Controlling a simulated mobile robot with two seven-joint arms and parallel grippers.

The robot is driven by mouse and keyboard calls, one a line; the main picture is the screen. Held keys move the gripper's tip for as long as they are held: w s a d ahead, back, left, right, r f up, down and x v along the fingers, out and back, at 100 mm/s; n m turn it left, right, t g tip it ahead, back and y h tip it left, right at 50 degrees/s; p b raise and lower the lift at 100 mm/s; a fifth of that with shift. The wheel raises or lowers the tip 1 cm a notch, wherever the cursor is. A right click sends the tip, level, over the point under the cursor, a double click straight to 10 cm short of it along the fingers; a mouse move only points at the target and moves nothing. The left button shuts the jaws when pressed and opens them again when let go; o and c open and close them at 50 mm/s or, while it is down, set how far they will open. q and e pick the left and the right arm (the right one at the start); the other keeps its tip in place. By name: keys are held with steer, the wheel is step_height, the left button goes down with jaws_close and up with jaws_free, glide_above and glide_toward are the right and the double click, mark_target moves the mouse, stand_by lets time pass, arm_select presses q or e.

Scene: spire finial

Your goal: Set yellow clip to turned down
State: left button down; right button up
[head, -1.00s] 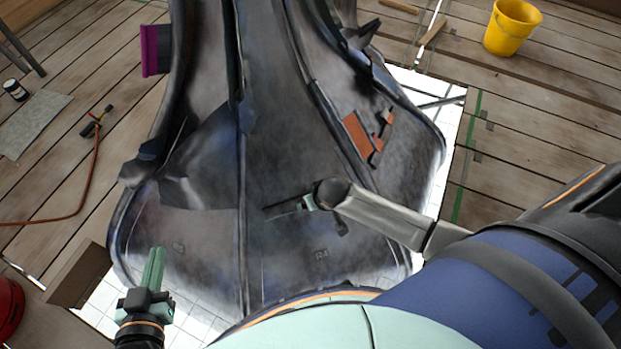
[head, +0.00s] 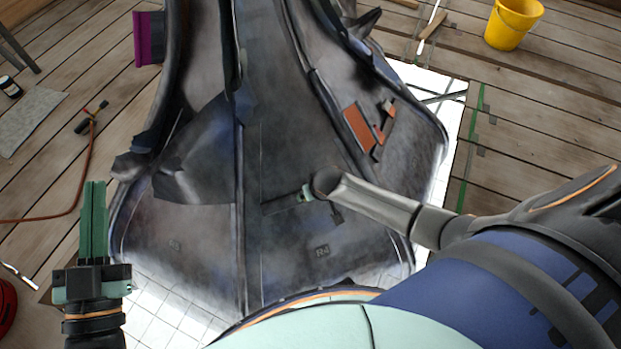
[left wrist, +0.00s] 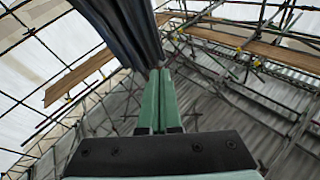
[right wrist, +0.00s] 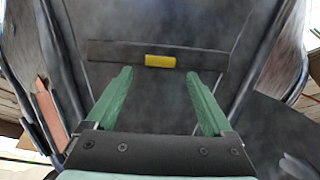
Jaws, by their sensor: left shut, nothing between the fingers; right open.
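The yellow clip (right wrist: 160,61) shows in the right wrist view as a small yellow block on a dark horizontal strip (right wrist: 110,52) across the grey metal panel. My right gripper (right wrist: 160,85) is open, its fingers apart below the strip, one to each side of the clip in the picture; I cannot tell the gap to it. In the head view my right gripper (head: 305,193) is mostly hidden by its own wrist and the clip does not show. My left gripper (head: 93,185) is shut and empty at the left of the dark finial (head: 290,230); its closed fingers also show in the left wrist view (left wrist: 160,75).
A purple piece (head: 148,40) sticks out at the finial's upper left. Orange patches (head: 358,129) are on its right side. A yellow bucket (head: 513,25) stands on the planks at the back right. A hose and torch (head: 90,125) lie on the left.

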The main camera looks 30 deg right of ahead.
steer(key=b+x, duration=0.3)
steer(key=x, duration=0.2)
steer(key=shift+f, duration=0.1)
steer(key=shift+w+f+b, duration=0.15)
steer(key=shift+f+b, duration=0.3)
steer(key=shift+f, duration=0.05)
steer(key=shift+w+f+b, duration=0.25)
steer(key=shift+f+b, duration=0.05)
steer(key=shift+f, duration=0.2)
arm_select(q)
steer(key=s+d+r+m+t+h, duration=0.1)
steer(key=s+r+m+t+h, duration=0.1)
steer(key=s+r+m+h, duration=0.4)
step_height(320, 180, up, 3)
steer(key=shift+s+d+f+h, duration=0.1)
steer(key=shift+s+d+h, duration=0.15)
steer(key=shift+h, duration=0.85)
arm_select(e)
steer(key=c, duration=1.4)
steer(key=shift+o, duration=0.2)
